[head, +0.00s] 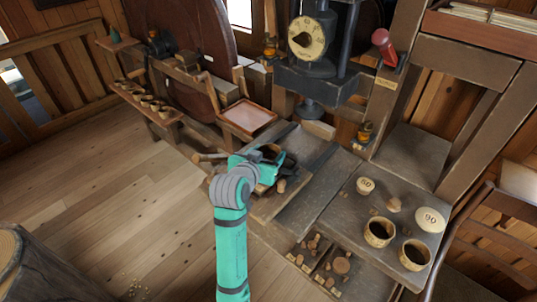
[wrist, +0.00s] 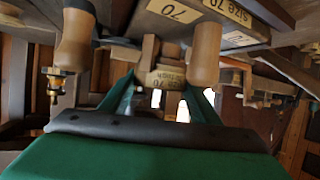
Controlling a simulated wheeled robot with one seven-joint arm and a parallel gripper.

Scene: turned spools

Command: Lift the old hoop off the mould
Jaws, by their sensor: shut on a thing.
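In the head view my gripper (head: 272,170) is low over the dark bench below the press, partly hidden by my wrist. A dark round opening (head: 270,152) shows beside it. I cannot tell the hoop from the mould here, nor whether they touch.
Wooden handles (wrist: 205,55) hang close to the fingers in the wrist view. Right of my arm, a grey board (head: 345,210) bears two dark-mouthed cups (head: 379,232) and a lid marked 90 (head: 430,219). A pink-topped tray (head: 247,117) stands behind. The wood floor (head: 110,200) at left is mostly clear.

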